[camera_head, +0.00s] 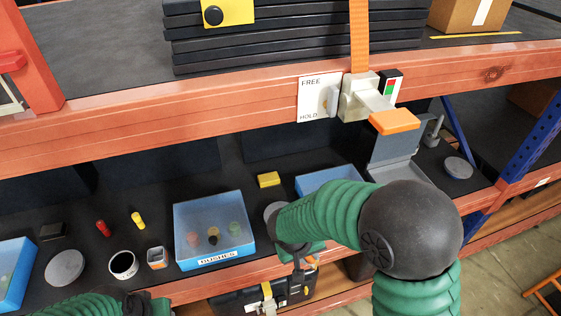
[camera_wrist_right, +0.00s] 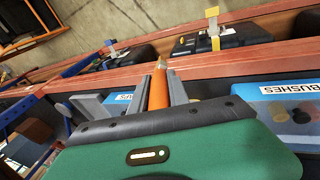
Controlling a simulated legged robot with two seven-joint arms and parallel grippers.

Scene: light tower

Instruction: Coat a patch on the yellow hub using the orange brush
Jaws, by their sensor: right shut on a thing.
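My right gripper (camera_head: 302,258) is at the front edge of the lower shelf, mostly hidden by its own arm. In the wrist view my right gripper (camera_wrist_right: 158,88) is shut on the orange brush (camera_wrist_right: 157,92), whose tip points away from the palm. A yellow plate with a black knob (camera_head: 236,11) sits on dark stacked slabs, and a small yellow block (camera_head: 269,180) lies on the lower shelf. I cannot tell which is the yellow hub. My left gripper (camera_head: 137,302) is at the bottom edge, its fingers unclear.
A blue lidded box labelled BUSHES (camera_head: 215,235) stands left of my right gripper; another blue box (camera_head: 328,180) is partly behind my arm. The orange upper beam (camera_head: 230,104) overhangs.

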